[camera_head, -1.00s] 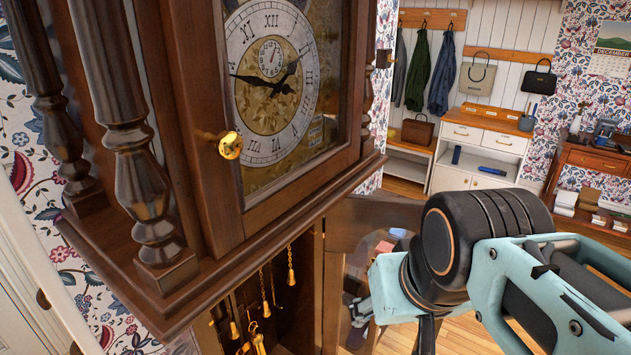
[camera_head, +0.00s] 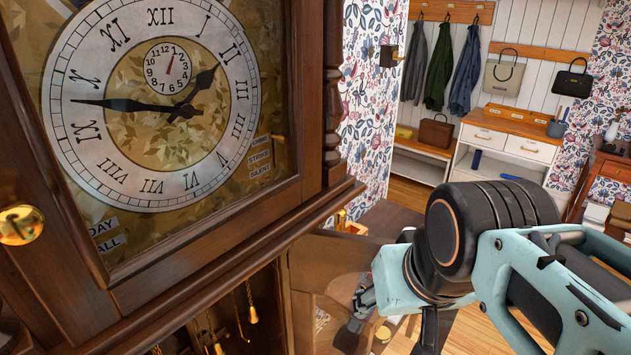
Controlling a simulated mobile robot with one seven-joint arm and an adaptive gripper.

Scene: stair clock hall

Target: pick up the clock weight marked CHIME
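The tall wooden clock (camera_head: 240,225) fills the left side, with its dial (camera_head: 155,100) close to me. Below the hood its lower case is open and dark inside. Thin chains with small brass ends (camera_head: 252,312) hang there. I see no weight marked CHIME; the lower part of the case is cut off by the frame. My teal and black arm reaches in from the right. A grey jointed part, which looks like my gripper (camera_head: 364,302), shows small and partly hidden beyond the arm, right of the case opening. Its fingers are not clear.
A wooden panel (camera_head: 330,262), like the case's open door, stands between the opening and my arm. A brass knob (camera_head: 20,225) sits on the hood door. Farther back are hanging coats (camera_head: 440,70), bags, a white cabinet (camera_head: 500,150) and a desk at right.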

